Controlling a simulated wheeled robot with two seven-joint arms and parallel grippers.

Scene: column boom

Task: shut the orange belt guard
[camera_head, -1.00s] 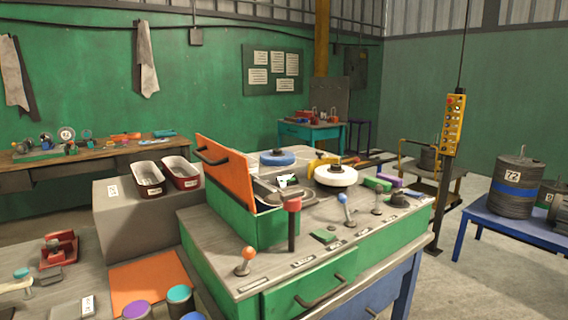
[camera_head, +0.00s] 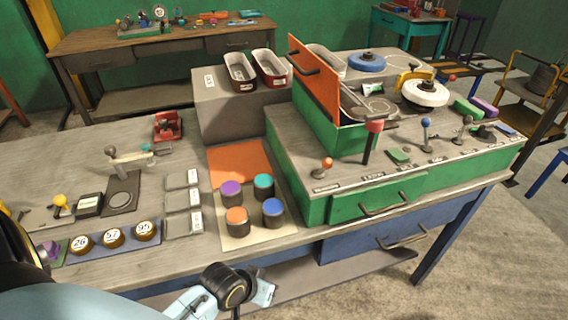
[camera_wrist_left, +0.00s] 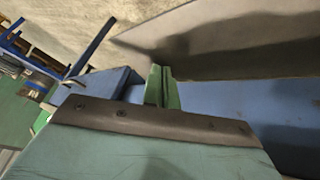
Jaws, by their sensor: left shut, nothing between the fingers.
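The orange belt guard (camera_head: 316,85) is a flat panel with a dark handle (camera_head: 303,57). It stands up, slightly tilted, along the left side of the green housing (camera_head: 322,128), so the guard is open and the housing top is uncovered. My left arm shows at the bottom of the head view, low in front of the bench and well away from the guard; its fingertips are not clear there. In the left wrist view my left gripper (camera_wrist_left: 163,86) is shut and empty, with blue bench panels and floor beyond. The guard is not recognisable in that view. My right gripper is not in view.
A red-topped lever (camera_head: 371,140) and an orange-knobbed lever (camera_head: 326,166) stand in front of the housing. Two bins (camera_head: 241,72) sit on a grey block to its left. Several coloured-top cylinders (camera_head: 237,222) stand nearer. Open floor lies at the lower right.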

